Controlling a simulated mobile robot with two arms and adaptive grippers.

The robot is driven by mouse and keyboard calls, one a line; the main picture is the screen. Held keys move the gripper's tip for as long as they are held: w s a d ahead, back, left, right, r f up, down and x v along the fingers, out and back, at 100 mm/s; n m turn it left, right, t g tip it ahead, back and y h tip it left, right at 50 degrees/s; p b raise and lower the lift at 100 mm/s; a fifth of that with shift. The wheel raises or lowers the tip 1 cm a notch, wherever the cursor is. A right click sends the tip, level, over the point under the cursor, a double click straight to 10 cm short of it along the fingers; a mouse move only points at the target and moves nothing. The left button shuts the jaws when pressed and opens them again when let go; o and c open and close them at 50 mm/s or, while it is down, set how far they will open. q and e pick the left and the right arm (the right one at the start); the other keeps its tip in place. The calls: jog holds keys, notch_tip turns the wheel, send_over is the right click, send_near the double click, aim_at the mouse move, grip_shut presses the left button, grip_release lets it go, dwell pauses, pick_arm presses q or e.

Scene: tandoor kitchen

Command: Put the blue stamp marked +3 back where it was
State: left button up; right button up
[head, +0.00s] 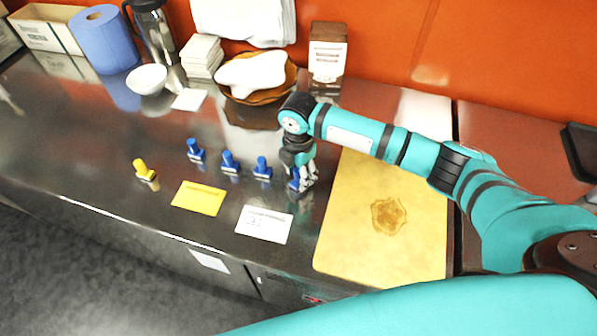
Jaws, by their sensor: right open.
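Several blue stamps stand in a row on the steel counter (100,150). One is at the left (195,151), one in the middle (229,162) and one further right (262,169). Another blue stamp (294,181) is at the right end, partly hidden by my right gripper (304,186). The gripper is open and points down at this stamp, with its fingers close around or beside it; I cannot tell which. The markings on the stamps are too small to read, so I cannot tell which says +3. My left gripper is out of view.
A yellow stamp (145,170) stands left of the row. A yellow card (199,198) and a white printed card (264,224) lie in front. A tan board (385,240) lies right. Bowls (259,95), napkins (202,55) and a carton (327,55) stand behind.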

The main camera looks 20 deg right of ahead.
notch_tip(320, 180, up, 12)
jog(key=b, duration=0.2)
jog(key=shift+r, duration=0.2)
jog(key=shift+f, duration=0.1)
